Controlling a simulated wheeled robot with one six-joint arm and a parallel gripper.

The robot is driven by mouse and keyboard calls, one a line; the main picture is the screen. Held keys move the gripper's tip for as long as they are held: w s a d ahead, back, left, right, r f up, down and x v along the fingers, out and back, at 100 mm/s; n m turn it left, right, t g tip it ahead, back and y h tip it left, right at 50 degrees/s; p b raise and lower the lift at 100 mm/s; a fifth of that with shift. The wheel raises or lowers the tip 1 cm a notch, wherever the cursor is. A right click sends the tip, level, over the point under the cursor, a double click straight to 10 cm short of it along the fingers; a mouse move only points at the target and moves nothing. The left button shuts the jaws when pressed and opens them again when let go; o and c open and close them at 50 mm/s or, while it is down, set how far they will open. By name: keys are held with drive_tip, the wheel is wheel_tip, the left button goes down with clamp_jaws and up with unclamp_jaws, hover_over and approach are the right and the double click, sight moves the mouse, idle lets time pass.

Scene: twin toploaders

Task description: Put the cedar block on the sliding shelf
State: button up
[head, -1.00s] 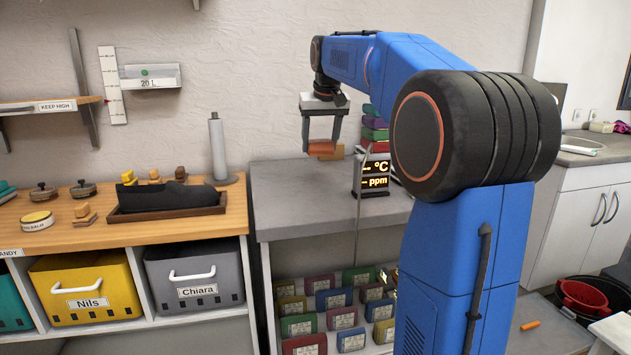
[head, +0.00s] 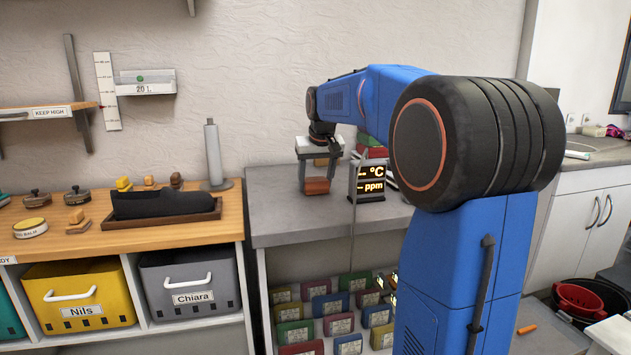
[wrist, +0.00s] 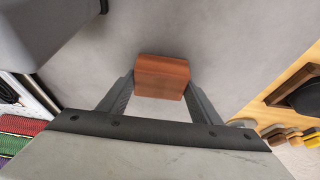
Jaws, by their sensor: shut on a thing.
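The cedar block (head: 316,186) is a small reddish-brown block. My gripper (head: 317,183) is shut on it and points down over the grey top (head: 285,215) right of the wooden bench. In the wrist view the block (wrist: 162,77) sits between both fingertips, with bare grey surface around it. I cannot tell whether its underside touches the grey top or hangs just above it. No label shows which surface is the sliding shelf.
A black display (head: 370,181) showing °C and ppm stands close right of my gripper, with stacked coloured packs behind. A small tan thing (head: 321,162) shows behind the fingers. The wooden bench (head: 60,245) at left holds a tray (head: 160,221). The grey top's front left is clear.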

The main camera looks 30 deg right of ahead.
drive_tip(key=o, duration=0.7)
drive_tip(key=shift+f, duration=0.1)
drive_tip(key=o, duration=0.4)
